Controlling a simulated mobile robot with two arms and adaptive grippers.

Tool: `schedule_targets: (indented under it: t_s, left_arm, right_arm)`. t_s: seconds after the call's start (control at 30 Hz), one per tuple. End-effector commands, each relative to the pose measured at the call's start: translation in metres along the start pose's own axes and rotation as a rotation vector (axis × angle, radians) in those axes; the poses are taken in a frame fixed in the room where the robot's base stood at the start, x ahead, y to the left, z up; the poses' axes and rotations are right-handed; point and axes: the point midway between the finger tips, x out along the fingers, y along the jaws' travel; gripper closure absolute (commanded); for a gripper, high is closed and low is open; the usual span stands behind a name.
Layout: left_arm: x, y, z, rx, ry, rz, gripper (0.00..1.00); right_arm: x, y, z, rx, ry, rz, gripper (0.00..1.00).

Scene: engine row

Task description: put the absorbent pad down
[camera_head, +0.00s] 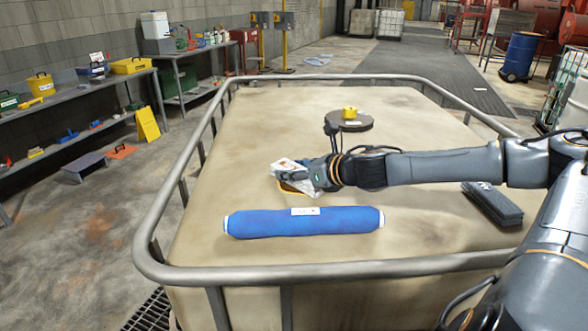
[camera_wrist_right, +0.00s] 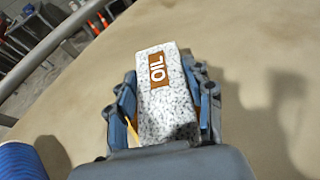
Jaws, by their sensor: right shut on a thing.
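The absorbent pad (camera_wrist_right: 167,111) is a white, grey-speckled block with a brown label reading OIL. My right gripper (camera_wrist_right: 165,105) is shut on it, with one blue-grey finger along each side. In the head view the right gripper (camera_head: 297,176) is over the middle of the beige tank top, and the pad's white end (camera_head: 286,163) shows beside the fingers. The gripper hides much of the pad there. I cannot tell how far the pad is above the surface. My left gripper is not in view.
A blue roll (camera_head: 305,221) lies just in front of the gripper. A dark round cap with a yellow centre (camera_head: 349,113) sits behind it. A dark grey case (camera_head: 492,203) lies at the right. A metal rail (camera_head: 150,245) rings the tank top (camera_head: 230,140), which is clear at the back left.

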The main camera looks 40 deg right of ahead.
Motion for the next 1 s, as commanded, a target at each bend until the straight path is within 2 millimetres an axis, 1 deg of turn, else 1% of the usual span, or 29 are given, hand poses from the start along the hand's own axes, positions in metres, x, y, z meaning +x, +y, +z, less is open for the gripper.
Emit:
schedule_targets:
  t_s: [0.13, 0.17, 0.2, 0.23, 0.27, 0.53, 0.63, 0.67, 0.77, 0.87, 1.0]
  left_arm:
    - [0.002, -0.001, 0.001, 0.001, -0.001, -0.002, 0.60]
    - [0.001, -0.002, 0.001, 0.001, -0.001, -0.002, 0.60]
    - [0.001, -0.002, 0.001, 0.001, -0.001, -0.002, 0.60]
    - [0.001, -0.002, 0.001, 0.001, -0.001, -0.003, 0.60]
    - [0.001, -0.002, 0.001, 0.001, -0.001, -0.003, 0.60]
    - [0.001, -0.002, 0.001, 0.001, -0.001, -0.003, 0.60]
    - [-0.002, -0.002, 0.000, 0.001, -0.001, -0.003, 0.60]
    - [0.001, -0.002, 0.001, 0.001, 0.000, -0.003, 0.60]
    - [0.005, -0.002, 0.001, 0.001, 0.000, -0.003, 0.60]
    - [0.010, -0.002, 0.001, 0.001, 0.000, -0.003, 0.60]
    - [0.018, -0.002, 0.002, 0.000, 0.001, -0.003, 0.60]
  right_arm:
    - [0.001, 0.000, -0.004, 0.000, 0.000, 0.001, 0.75]
    - [0.001, 0.000, -0.002, 0.000, 0.000, 0.001, 0.42]
    - [0.001, 0.000, -0.002, 0.000, 0.000, 0.001, 0.34]
    - [0.001, 0.000, -0.002, 0.000, 0.000, 0.001, 0.28]
    - [0.001, 0.000, -0.002, 0.000, 0.000, 0.001, 0.25]
    - [0.001, 0.000, -0.002, 0.000, 0.000, 0.001, 0.25]
    - [-0.001, 0.000, 0.002, 0.000, -0.001, 0.000, 0.25]
    - [-0.001, 0.000, 0.001, -0.002, -0.001, 0.001, 0.25]
    - [-0.006, 0.001, 0.001, -0.006, -0.003, 0.003, 0.25]
    - [-0.016, 0.001, 0.001, -0.009, -0.004, 0.003, 0.25]
    - [-0.033, -0.001, -0.001, -0.003, -0.004, -0.002, 0.25]
